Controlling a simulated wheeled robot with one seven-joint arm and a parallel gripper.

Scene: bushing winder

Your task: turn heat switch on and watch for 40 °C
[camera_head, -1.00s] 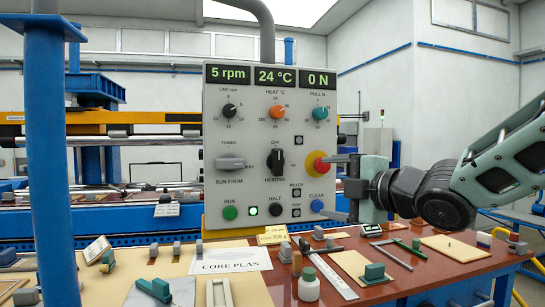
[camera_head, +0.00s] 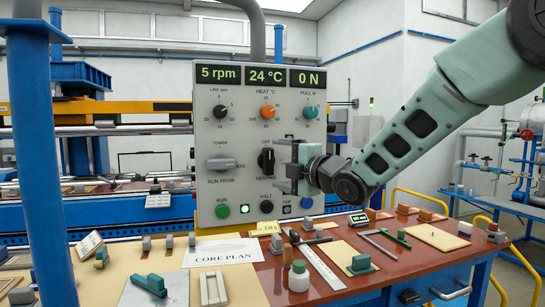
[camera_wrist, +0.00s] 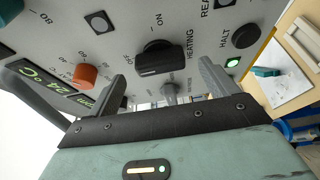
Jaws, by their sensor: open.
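The black heating switch (camera_head: 266,159) is on the grey control panel (camera_head: 240,130), its handle upright towards the OFF mark. It also shows in the wrist view (camera_wrist: 160,58), with its handle lying lengthwise between the two fingers and the ON mark to one side. My gripper (camera_head: 278,166) is open, just right of the switch and in front of the panel. In the wrist view my fingers (camera_wrist: 165,84) stand apart on either side of the switch, and no contact shows. The temperature display (camera_head: 247,75) reads 24 °C.
The orange heat knob (camera_head: 267,112) is above the switch. The black HALT button (camera_head: 266,207) and green RUN button (camera_head: 222,211) are below it.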

